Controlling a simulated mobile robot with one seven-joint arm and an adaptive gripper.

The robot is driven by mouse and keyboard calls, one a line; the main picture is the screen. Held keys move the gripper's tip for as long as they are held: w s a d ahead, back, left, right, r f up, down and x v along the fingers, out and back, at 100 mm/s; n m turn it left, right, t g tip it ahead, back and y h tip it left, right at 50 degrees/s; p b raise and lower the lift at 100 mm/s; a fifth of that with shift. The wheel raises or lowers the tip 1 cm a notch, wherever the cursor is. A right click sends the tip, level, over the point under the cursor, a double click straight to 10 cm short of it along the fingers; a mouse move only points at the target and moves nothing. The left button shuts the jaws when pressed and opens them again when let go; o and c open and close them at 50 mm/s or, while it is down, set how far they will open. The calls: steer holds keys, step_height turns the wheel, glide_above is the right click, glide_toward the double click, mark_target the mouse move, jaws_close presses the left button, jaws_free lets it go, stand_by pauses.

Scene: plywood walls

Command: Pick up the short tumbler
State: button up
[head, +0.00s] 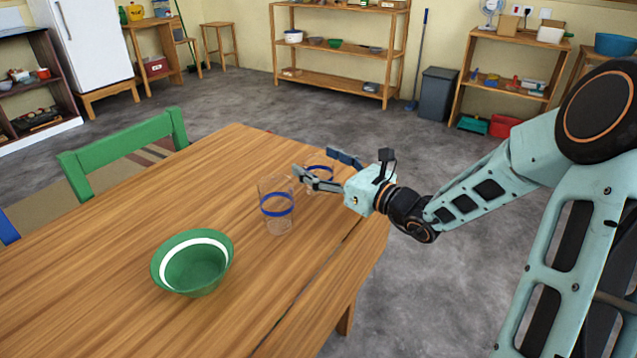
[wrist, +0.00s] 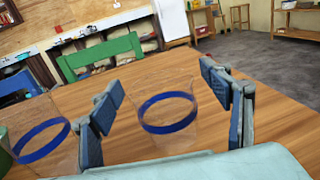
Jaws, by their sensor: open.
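The short tumbler (head: 321,173) is clear with a blue band and stands upright on the wooden table (head: 120,215), near its right edge. In the wrist view the short tumbler (wrist: 167,114) shows between the two fingers, with a gap on each side. My gripper (head: 312,161) is open and level, low over the table, its fingers around the tumbler; one finger hides part of it in the head view. In the wrist view my gripper (wrist: 160,80) holds nothing. A taller clear tumbler with a blue band (head: 277,209) stands to the left, outside the fingers.
The taller tumbler (wrist: 42,140) is close beside the left finger in the wrist view. A green bowl with a white stripe (head: 193,265) sits nearer on the table. A green chair (head: 125,145) stands at the far left side. The table's far part is clear.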

steer(key=shift+c, duration=0.5)
steer(key=c, duration=1.2)
